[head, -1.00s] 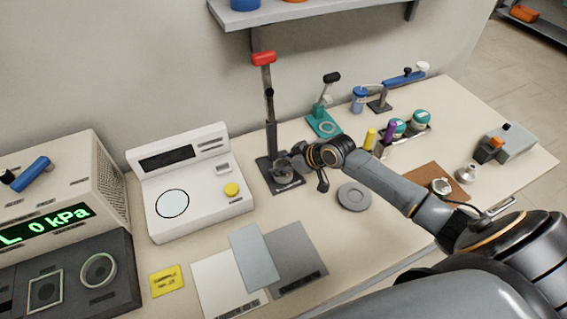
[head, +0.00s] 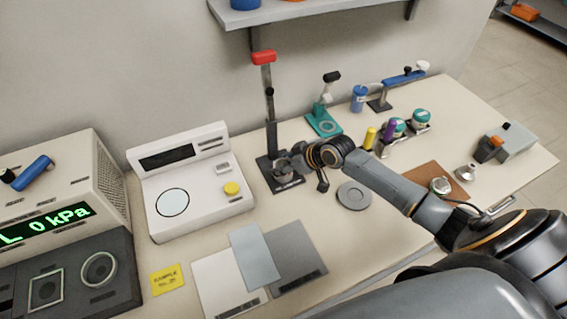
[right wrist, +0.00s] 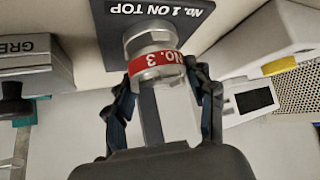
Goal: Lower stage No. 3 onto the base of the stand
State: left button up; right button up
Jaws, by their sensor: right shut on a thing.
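The stand has a dark base (head: 272,187), an upright post (head: 270,120) and a red top piece (head: 263,58). The base plate (right wrist: 190,14) fills the top of the right wrist view and reads "No. 1 ON TOP". My right gripper (head: 292,166) is at the stand, low over the base. It is shut on stage No. 3 (right wrist: 157,60), a silver round piece with a red band marked "NO. 3". The stage is between the fingers and close to the base; I cannot tell whether it touches. My left gripper is not in view.
A white instrument (head: 190,185) with a yellow knob stands left of the stand. A grey round disc (head: 353,196) lies to its right, and a teal-based device (head: 324,124) stands behind. Grey sheets (head: 290,258) lie in front. A shelf (head: 310,10) is above.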

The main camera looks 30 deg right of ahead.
jog(key=shift+f, duration=0.4)
jog(key=o, duration=1.3)
jog(key=shift+o, duration=0.2)
jog(key=v, duration=1.2)
